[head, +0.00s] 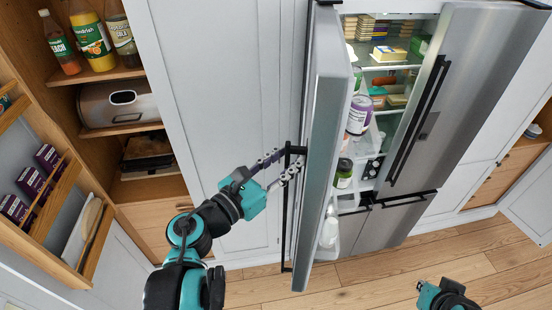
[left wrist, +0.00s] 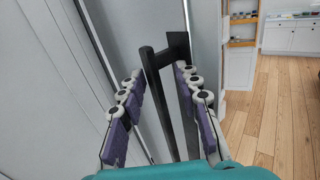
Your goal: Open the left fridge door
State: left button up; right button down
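The left fridge door (head: 325,130) stands swung wide open, its shelved inner side facing right. Its black handle (head: 287,225) runs down the door's outer face. My left gripper (head: 284,166) is at the upper part of this handle. In the left wrist view the handle (left wrist: 160,90) passes between the two spread fingers, with a visible gap to the left finger. Contact with the right finger is unclear. The right fridge door (head: 440,90) is shut. My right gripper (head: 447,294) is low at the right, away from the fridge; its fingers are not clear.
Food packs and bottles (head: 357,115) fill the open door's shelves and the fridge interior (head: 390,60). A tall white cabinet panel (head: 215,90) is left of the door. An open pantry with bottles (head: 92,40) is farther left. The wooden floor (head: 390,275) in front is clear.

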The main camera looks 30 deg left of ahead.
pick_arm(q)
jog(key=shift+s+a, duration=0.7)
jog(key=shift+a, duration=0.2)
